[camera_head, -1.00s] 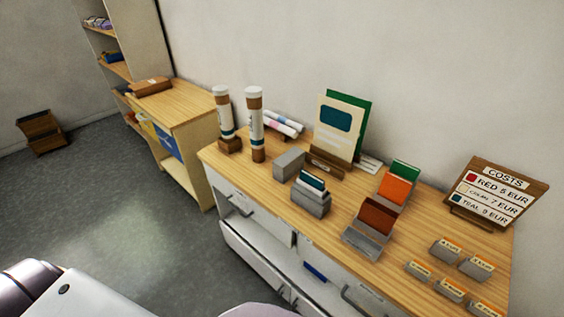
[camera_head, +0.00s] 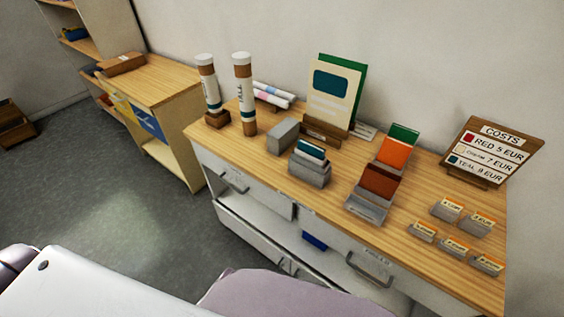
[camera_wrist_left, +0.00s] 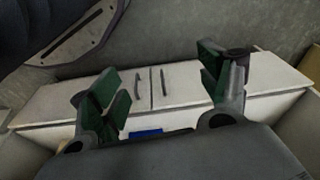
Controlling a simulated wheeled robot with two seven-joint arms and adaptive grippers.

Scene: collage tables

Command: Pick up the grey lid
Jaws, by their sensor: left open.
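A plain grey block-like piece (camera_head: 283,135), which looks like the grey lid, rests on the wooden counter top (camera_head: 235,148). It stands just behind and left of an open grey box (camera_head: 310,172) holding teal and white cards. I cannot tell its underside. My left gripper (camera_wrist_left: 162,88) shows in the left wrist view, with its two green-padded fingers wide apart and nothing between them. Below it are pale cabinet fronts with dark handles and a blue item; the lid is not visible there. The gripper is outside the head view, and my right gripper is in neither current view.
Two upright tubes (camera_head: 243,95) stand left of the lid, with a card display (camera_head: 333,95) behind it. A brown and orange card holder (camera_head: 378,180), a price sign (camera_head: 490,153) and several small labelled holders fill the right. Drawer handles (camera_head: 368,270) project in front.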

